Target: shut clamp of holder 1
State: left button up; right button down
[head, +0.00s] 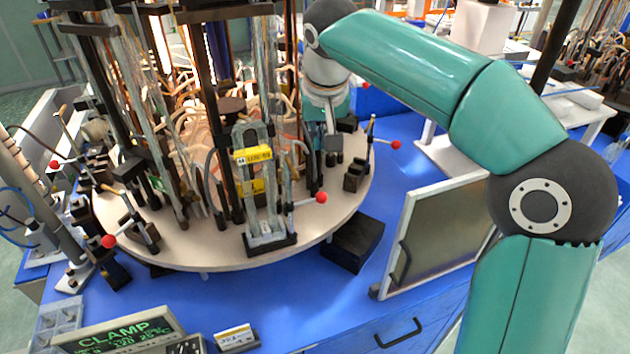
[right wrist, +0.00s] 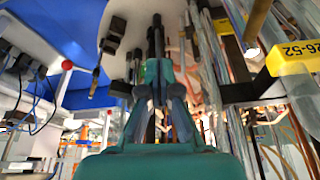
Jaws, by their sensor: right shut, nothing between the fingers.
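A round pale turntable (head: 215,257) carries several holders with upright glass tubes and clamp levers ending in red balls. The front holder has a yellow label (head: 252,155), a black base (head: 270,245) and a red-ball lever (head: 321,197) sticking out to the right. Another red-ball lever (head: 396,145) points outward at the turntable's right edge. I cannot tell which holder is number 1. My right gripper (head: 333,150) is shut and empty, pointing down over the turntable's right part, behind the front holder. It also shows shut in the right wrist view (right wrist: 157,30). My left gripper is not in view.
More red-ball levers (head: 109,241) stand at the left. A framed panel (head: 440,240) stands on the blue table (head: 300,310) at the right. A display reading CLAMP (head: 115,332) stands in front. In the wrist view, a yellow label (right wrist: 295,55) and glass are close on the right.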

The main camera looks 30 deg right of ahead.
notch_tip(320, 180, down, 10)
jog(key=shift+s+p, duration=0.25)
jog(key=shift+p, duration=0.15)
dwell(0.3)
jog(key=shift+a, duration=0.1)
jog(key=shift+a+f, duration=0.1)
jog(key=shift+a, duration=0.1)
